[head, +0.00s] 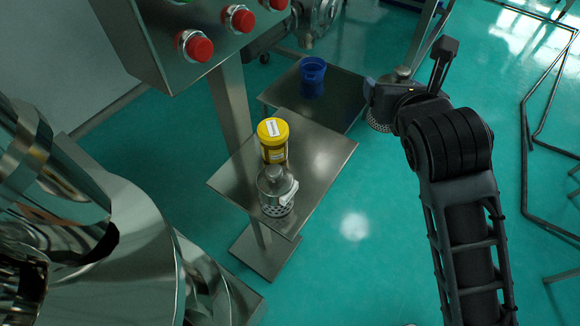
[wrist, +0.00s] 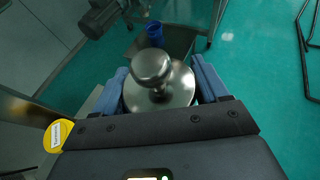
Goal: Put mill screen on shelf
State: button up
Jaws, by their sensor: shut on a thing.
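My gripper (head: 378,94) is shut on a mill screen (head: 380,122), a metal piece with a perforated lower wall. It hangs in the air to the right of the metal shelf (head: 325,160), partly hidden by my gripper and arm. In the wrist view, the round metal top and knob of the mill screen (wrist: 152,67) show between the two blue fingers (wrist: 161,95). The shelf is a flat plate on a post. A yellow jar (head: 273,142) and a second metal piece with a perforated base (head: 275,192) stand on its left part. The shelf's right part is bare.
A blue container (head: 312,78) stands on a lower metal plate (head: 345,100) behind the shelf. A control box (head: 190,35) with red buttons overhangs at upper left. Large shiny machinery (head: 120,245) fills the lower left. Open green floor (head: 360,240) lies right of the shelf.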

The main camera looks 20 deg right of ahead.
jog(key=shift+w+d, duration=0.3)
jog(key=shift+d, duration=0.2)
jog(key=shift+w+f, duration=0.15)
jog(key=shift+w, duration=0.05)
jog(key=shift+w+a+f+b, duration=0.45)
jog(key=shift+w+a+f, duration=0.5)
jog(key=shift+a+f, duration=0.7)
jog(key=shift+w+a+f+b, duration=0.45)
jog(key=shift+w+a+f, duration=0.55)
jog(key=shift+a+f, duration=0.7)
jog(key=shift+w+a+f+b, duration=0.45)
jog(key=shift+w+a+f, duration=0.5)
jog(key=shift+a+f, duration=0.7)
jog(key=shift+d+f, duration=0.3)
jog(key=shift+d, duration=0.05)
jog(key=o, duration=1.3)
jog(key=shift+f, duration=0.1)
